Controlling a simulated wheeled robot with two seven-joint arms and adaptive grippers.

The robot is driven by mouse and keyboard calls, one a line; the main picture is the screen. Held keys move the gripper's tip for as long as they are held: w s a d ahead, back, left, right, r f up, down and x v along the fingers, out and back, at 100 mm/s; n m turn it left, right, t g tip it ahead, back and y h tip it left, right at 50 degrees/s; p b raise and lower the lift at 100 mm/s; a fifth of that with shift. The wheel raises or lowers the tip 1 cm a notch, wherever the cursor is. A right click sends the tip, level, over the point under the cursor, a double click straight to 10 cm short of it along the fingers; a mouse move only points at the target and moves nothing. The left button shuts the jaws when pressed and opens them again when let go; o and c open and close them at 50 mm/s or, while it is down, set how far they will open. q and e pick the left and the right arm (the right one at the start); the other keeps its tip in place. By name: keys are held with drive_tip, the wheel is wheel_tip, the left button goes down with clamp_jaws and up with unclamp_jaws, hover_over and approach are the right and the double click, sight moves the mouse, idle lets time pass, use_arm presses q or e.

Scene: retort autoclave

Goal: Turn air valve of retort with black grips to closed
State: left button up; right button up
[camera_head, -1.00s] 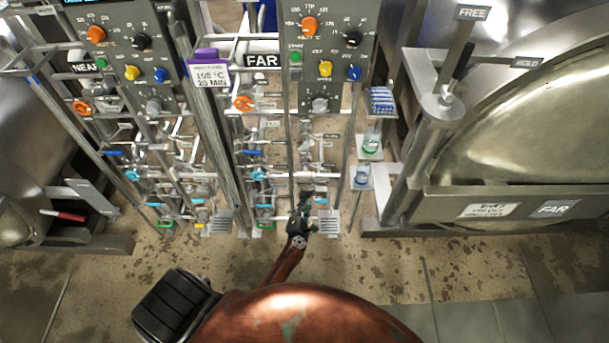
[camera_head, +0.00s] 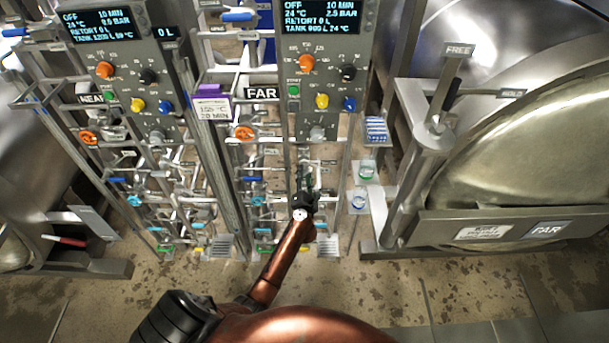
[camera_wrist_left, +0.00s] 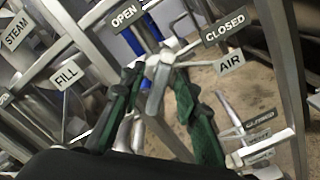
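The air valve (camera_wrist_left: 157,85) shows in the left wrist view as a grey lever on a pale hub, near the tags OPEN (camera_wrist_left: 124,15), CLOSED (camera_wrist_left: 224,30) and AIR (camera_wrist_left: 231,63). My left gripper (camera_wrist_left: 155,73) is open, with one dark green finger on each side of the lever; I cannot tell whether either touches it. In the head view my left gripper (camera_head: 305,180) is at the pipework under the FAR panel (camera_head: 320,75), and hides the valve there. The far retort (camera_head: 540,145) at the right has a black-gripped lever. My right gripper is not in view.
The NEAR panel (camera_head: 125,80) and its pipes stand at the left. Upright posts and pipes crowd the left gripper. Small shelves with beakers (camera_head: 367,168) are just to its right. The FILL (camera_wrist_left: 66,75) and STEAM (camera_wrist_left: 15,31) tags are nearby. The floor in front is clear.

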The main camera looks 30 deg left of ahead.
use_arm(q)
drive_tip(key=shift+c, duration=0.7)
clamp_jaws()
drive_tip(key=shift+r+m+p, duration=0.1)
drive_tip(key=shift+m+p, duration=1.6)
drive_tip(key=shift+m, duration=0.2)
drive_tip(key=shift+w+m+p, duration=0.1)
drive_tip(key=shift+m+p, duration=0.6)
drive_tip(key=shift+m, duration=0.4)
drive_tip(key=shift+f+m+p, duration=0.25)
drive_tip(key=shift+m+p, duration=0.3)
drive_tip(key=shift+m, duration=0.65)
